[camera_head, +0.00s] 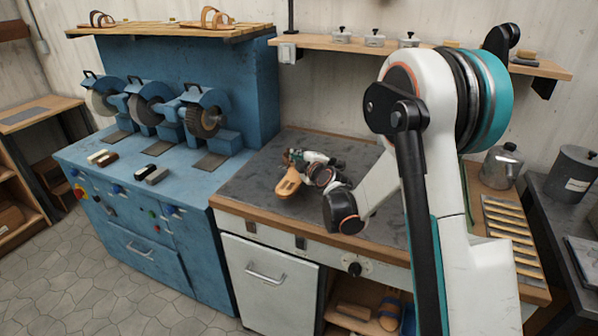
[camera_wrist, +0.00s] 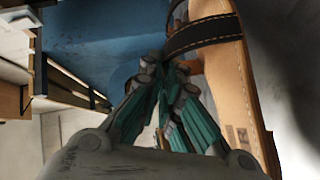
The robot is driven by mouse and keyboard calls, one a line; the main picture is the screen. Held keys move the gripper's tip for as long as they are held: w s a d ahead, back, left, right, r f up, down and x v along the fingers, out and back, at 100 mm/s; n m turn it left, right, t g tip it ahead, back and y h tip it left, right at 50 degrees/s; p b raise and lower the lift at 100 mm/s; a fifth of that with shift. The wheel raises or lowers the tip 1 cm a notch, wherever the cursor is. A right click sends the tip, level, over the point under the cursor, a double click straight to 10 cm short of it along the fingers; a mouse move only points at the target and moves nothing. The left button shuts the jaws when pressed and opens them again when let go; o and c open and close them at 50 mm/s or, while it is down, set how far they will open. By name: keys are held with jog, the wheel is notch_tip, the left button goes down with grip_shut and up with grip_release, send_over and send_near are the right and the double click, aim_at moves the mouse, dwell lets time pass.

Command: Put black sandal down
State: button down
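The black sandal, with a tan sole and a dark strap, shows in the head view (camera_head: 287,185) at the front left part of the grey-topped workbench (camera_head: 243,182). In the wrist view the sandal (camera_wrist: 232,75) stands on edge along the right, its dark strap across the top. My gripper (camera_head: 296,158) is at the sandal's strap end. In the wrist view the teal fingers of my gripper (camera_wrist: 165,72) converge at the strap and appear shut on it. The fingers partly hide the sandal. I cannot tell whether its sole touches the bench top.
The blue grinding machine (camera_head: 150,235) with several wheels adjoins the bench on the left. Sandals stand on the shelf (camera_head: 165,31) above it. Small lidded pots stand on the wall shelf (camera_head: 300,41). A slatted rack (camera_head: 510,235) lies at the bench's right. Grey bench top is bare around the sandal.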

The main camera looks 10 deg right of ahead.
aim_at(290, 184)
notch_tip(290, 184, down, 4)
jog(key=shift+f+b, duration=0.25)
jog(key=shift+b, duration=0.5)
jog(key=shift+r, duration=0.1)
jog(key=c, duration=1.8)
grip_release()
jog(key=shift+s, duration=0.1)
